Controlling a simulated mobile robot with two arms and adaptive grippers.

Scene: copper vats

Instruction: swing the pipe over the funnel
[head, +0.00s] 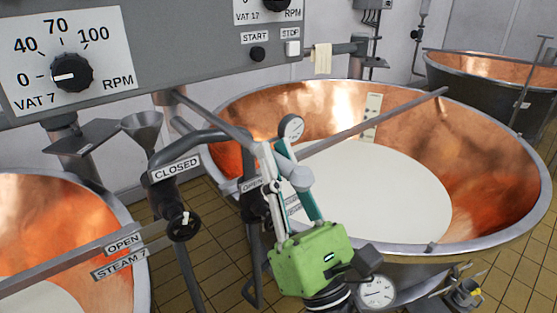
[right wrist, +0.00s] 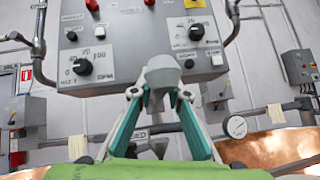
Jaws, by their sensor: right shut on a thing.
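The grey pipe (head: 207,135) rises from a post beside the CLOSED label, bends over and runs right to my right gripper (head: 265,150). The right gripper, with its green body and grey-and-teal fingers, is shut on the pipe near its free end. In the right wrist view the gripper's fingertips (right wrist: 160,94) close in from both sides on a light grey rounded piece. The fingers partly hide the pipe's end in the head view. The grey funnel (head: 142,126) stands left of the pipe's bend, apart from the gripper. My left gripper is not in view.
A large copper vat (head: 490,190) with white liquid lies right of the gripper, and another copper vat (head: 70,200) at the left. The grey control panel (head: 180,45) hangs above the funnel.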

